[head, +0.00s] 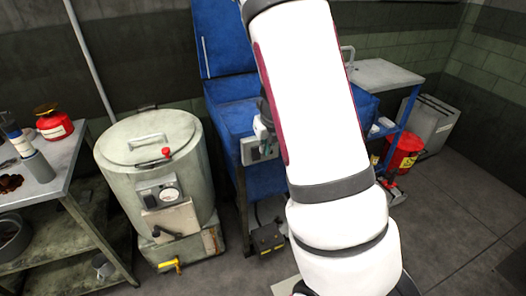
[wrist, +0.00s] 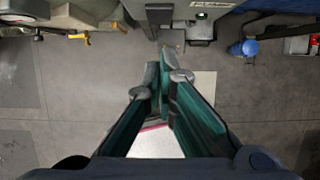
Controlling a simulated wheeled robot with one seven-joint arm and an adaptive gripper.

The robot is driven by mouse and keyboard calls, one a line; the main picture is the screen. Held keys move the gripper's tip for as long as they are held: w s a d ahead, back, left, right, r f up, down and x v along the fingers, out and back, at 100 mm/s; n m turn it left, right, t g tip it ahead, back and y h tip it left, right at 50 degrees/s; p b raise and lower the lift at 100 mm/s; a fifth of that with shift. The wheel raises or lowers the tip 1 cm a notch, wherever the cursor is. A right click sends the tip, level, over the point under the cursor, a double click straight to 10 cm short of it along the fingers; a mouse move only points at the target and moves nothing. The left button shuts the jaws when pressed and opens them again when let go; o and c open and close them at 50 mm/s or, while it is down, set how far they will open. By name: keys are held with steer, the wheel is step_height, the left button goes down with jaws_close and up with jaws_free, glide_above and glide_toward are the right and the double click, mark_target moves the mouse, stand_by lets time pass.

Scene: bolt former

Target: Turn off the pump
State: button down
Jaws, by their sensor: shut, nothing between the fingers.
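No part that I can surely name as the pump or its switch shows. A blue machine (head: 233,120) with a raised lid stands in the middle of the head view. A grey control box (head: 262,150) is on its front, partly hidden by my arm. A dark box with a yellow label (head: 267,238) sits low on the floor before it. In the wrist view a dark box with a small green mark (wrist: 201,14) shows at the top edge. My gripper (wrist: 166,66) has its teal fingers together and empty, pointing toward the machine's base, apart from it. The head view does not show it clearly.
A round grey tank (head: 150,140) with a gauge and yellow handle (head: 168,263) stands left of the machine. A workbench (head: 60,165) is at far left. A red bin (head: 403,152) stands at right.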

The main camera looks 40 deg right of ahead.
step_height(320, 180, up, 7)
steer(key=p, duration=0.2)
steer(key=shift+s+a+f, duration=0.15)
steer(key=shift+s+a, duration=0.05)
steer(key=shift+s, duration=0.2)
